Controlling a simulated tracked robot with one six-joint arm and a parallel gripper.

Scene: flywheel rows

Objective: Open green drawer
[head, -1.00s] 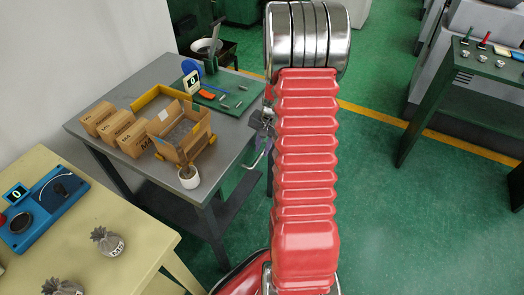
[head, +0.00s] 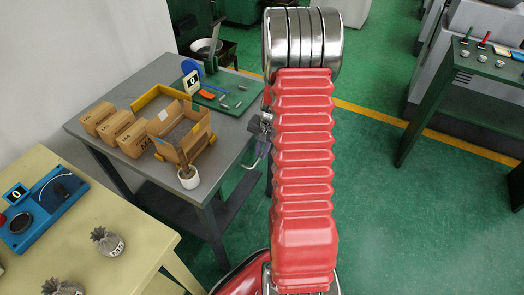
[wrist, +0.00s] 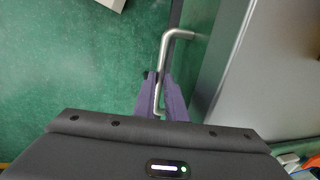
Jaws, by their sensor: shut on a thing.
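A silver bent handle (wrist: 166,62) shows in the wrist view, running down between the purple fingers of my gripper (wrist: 161,96). The gripper is shut on this handle. The handle's upper end meets a dark green upright face (wrist: 204,58) below a grey top, seen nearly edge-on; this seems to be the green drawer's front. I cannot tell how far the drawer is open. In the head view my gripper (head: 263,128) shows only in part beside my red arm, with the silver handle (head: 262,158) just below it. The arm hides the drawer there.
A grey table (head: 150,80) with boxes and a potted plant stands left of my arm. A pale yellow table (head: 140,225) with grey sacks is at the lower left. A dark green control stand (head: 455,85) is at the right. Green floor (head: 420,220) lies open at right.

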